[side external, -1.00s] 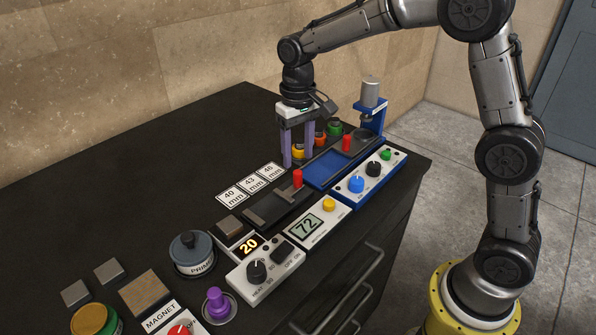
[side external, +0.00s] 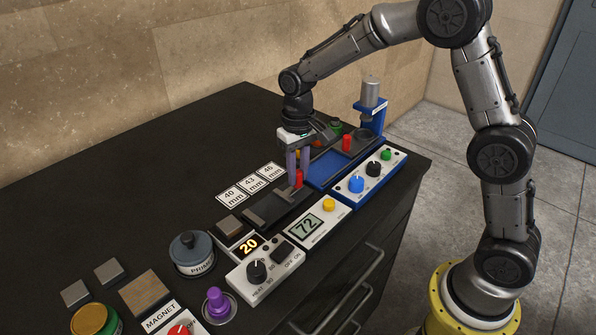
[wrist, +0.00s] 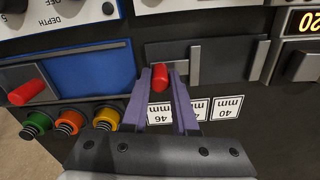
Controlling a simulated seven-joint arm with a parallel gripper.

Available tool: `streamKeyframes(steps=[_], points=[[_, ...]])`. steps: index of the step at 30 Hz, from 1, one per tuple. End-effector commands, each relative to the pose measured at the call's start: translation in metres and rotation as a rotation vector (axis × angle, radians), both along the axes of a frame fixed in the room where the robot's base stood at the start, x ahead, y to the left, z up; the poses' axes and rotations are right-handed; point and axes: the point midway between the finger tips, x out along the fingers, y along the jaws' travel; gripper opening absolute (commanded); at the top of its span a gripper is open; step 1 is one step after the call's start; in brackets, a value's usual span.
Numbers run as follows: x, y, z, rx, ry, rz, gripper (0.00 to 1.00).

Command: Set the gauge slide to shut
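The gauge slide is a dark track (side external: 270,213) with a short upright red handle (side external: 298,178) at its far end, behind the unit reading 72 (side external: 306,224). The slide's red handle also shows in the wrist view (wrist: 159,79), with the dark track (wrist: 222,58) beside it. My gripper (side external: 298,181) points down over this handle. Its two purple fingers stand close on either side of the handle and appear shut on it; the contact is partly hidden in the side view.
A blue press (side external: 370,110) with another red handle (side external: 347,143) stands beyond the gauge. Yellow, orange and green items sit beside my gripper. Size cards (side external: 250,183) lie along the back. A heater unit (side external: 264,269) stands nearer. The dark worktop behind the cards is clear.

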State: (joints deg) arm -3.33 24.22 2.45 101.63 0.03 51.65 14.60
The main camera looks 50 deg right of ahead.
Motion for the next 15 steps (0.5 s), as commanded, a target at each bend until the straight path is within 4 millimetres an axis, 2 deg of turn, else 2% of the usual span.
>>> streamKeyframes(steps=[1, 2, 15], points=[[0.0001, 0.0, 0.0002, 0.0, 0.0, 0.0, 0.05], [0.0001, 0.0, 0.0002, 0.0, 0.0, 0.0, 0.0], [0.0002, 0.0001, 0.0005, 0.0, -0.001, 0.0, 0.0]])
